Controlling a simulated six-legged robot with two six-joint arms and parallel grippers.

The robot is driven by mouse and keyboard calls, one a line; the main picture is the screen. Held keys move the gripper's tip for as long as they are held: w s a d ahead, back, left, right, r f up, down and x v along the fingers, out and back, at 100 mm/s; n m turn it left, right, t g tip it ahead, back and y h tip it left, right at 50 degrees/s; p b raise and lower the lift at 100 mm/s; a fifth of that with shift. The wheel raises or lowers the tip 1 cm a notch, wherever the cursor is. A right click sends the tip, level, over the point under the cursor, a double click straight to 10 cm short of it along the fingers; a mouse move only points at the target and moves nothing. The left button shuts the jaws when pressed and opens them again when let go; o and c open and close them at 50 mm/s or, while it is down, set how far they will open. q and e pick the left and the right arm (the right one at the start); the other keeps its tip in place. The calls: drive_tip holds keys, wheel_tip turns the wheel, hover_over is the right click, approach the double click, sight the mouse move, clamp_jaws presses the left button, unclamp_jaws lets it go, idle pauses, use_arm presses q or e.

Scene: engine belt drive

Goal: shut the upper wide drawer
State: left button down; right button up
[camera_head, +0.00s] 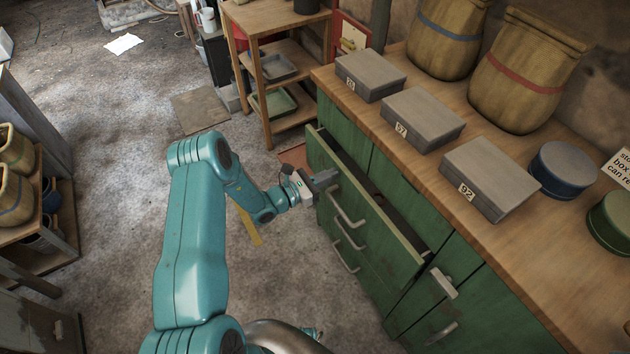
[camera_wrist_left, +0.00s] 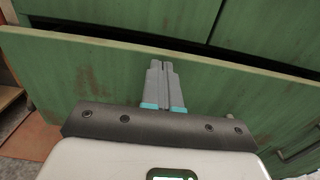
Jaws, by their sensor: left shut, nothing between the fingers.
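The upper wide drawer (camera_head: 375,205) of the green cabinet stands partly open. Its green front is pulled out, with a dark gap behind its top edge. My left gripper (camera_head: 328,178) is shut and empty at the outer face of this front, toward its far end. In the left wrist view the two closed grey fingers (camera_wrist_left: 160,68) lie over the drawer front (camera_wrist_left: 90,85), with their tips just below its top edge. I cannot tell whether the tips touch it. A pale bar handle (camera_head: 347,208) shows nearer to me. My right gripper is not in view.
The wooden worktop (camera_head: 405,145) above carries several grey boxes, including one numbered 92 (camera_head: 490,175), round tins and sacks. Other drawers and a door handle (camera_head: 443,283) are on the cabinet. A wooden shelf (camera_head: 275,75) stands beyond. The floor (camera_head: 110,110) at left is mostly clear.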

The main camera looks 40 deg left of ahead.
sight(340, 170)
use_arm(q)
drive_tip(key=shift+w+d, duration=0.15)
drive_tip(key=shift+w, duration=0.1)
drive_tip(key=b+x, duration=0.3)
drive_tip(key=x, duration=0.2)
drive_tip(key=shift+f, duration=0.15)
drive_tip(key=shift+r, duration=0.4)
